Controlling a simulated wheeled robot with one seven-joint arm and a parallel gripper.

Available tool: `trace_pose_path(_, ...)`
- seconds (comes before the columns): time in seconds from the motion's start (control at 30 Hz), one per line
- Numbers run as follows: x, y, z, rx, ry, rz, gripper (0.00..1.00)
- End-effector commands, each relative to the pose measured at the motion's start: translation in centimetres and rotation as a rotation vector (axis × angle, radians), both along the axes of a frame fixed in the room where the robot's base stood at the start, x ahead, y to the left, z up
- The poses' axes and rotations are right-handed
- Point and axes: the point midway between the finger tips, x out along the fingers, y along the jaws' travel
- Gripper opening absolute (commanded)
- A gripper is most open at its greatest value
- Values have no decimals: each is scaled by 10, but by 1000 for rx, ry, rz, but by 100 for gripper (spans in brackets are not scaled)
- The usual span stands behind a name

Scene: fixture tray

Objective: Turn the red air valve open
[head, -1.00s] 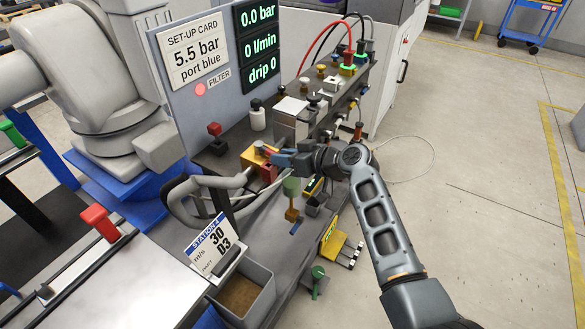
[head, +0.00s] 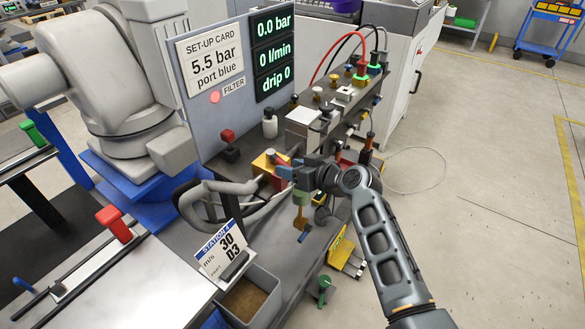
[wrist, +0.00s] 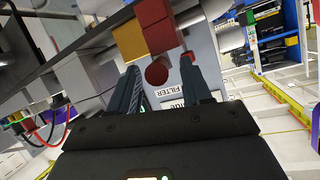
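A red block with a round red knob, which looks like the air valve (head: 279,184), is fixed beside a yellow block (head: 264,162) on the bench's manifold. In the wrist view the red block (wrist: 155,27) is above centre, with the round red knob (wrist: 157,74) below it. My gripper (head: 287,172) is at the red block in the head view and hides part of it. In the wrist view my gripper (wrist: 165,80) has its fingers apart, with the knob between them in the picture. I cannot tell whether either finger touches it.
A green cylinder (head: 301,197) stands close below my gripper. A grey looped hose or handle (head: 225,205) is to its left. A panel (head: 215,60) reads 0.0 bar, 0 l/min and drip 0. Another red knob (head: 228,135) stands behind.

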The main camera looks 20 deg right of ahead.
Motion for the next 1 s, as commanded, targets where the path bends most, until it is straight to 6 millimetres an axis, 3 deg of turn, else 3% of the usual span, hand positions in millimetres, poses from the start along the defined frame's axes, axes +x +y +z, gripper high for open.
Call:
trace_pose_path(0.27,-7,-4,2,0,0,-2,48)
trace_pose_path(0.7,-58,-28,25,0,-1,-1,48)
trace_pose_path(1.0,-66,-31,29,0,0,0,48)
